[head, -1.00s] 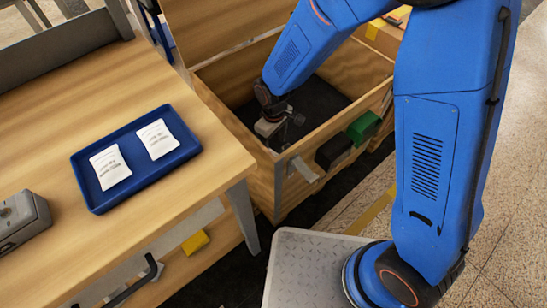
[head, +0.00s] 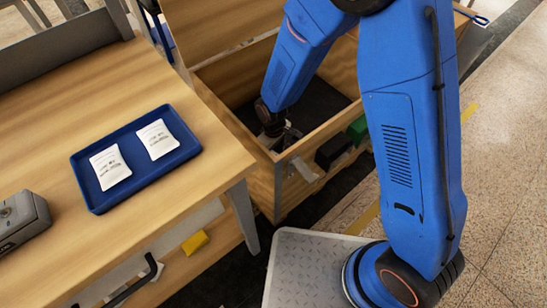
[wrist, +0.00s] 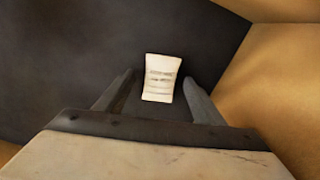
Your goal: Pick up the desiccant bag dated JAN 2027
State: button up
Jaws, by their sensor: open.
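In the wrist view a white bag (wrist: 161,79) with printed lines lies on the dark floor of a wooden crate. Its print is too blurred to read. My gripper (wrist: 160,88) is open, with a finger on either side of the bag in the picture; I cannot tell the height gap between them. In the head view my gripper (head: 281,137) is down inside the crate (head: 258,166), and the bag there is hidden. Two more white bags, a left one (head: 110,167) and a right one (head: 157,139), lie in a blue tray (head: 97,203); their dates are too small to read.
The tray sits on a wooden table (head: 60,120) left of the crate. The crate's walls stand close around my gripper, and a wooden wall (wrist: 275,85) is at the right in the wrist view. Black (head: 333,149) and green (head: 358,130) blocks are at the crate's front side.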

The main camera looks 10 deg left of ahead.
jog(key=c, duration=1.1)
jog(key=shift+r, duration=0.1)
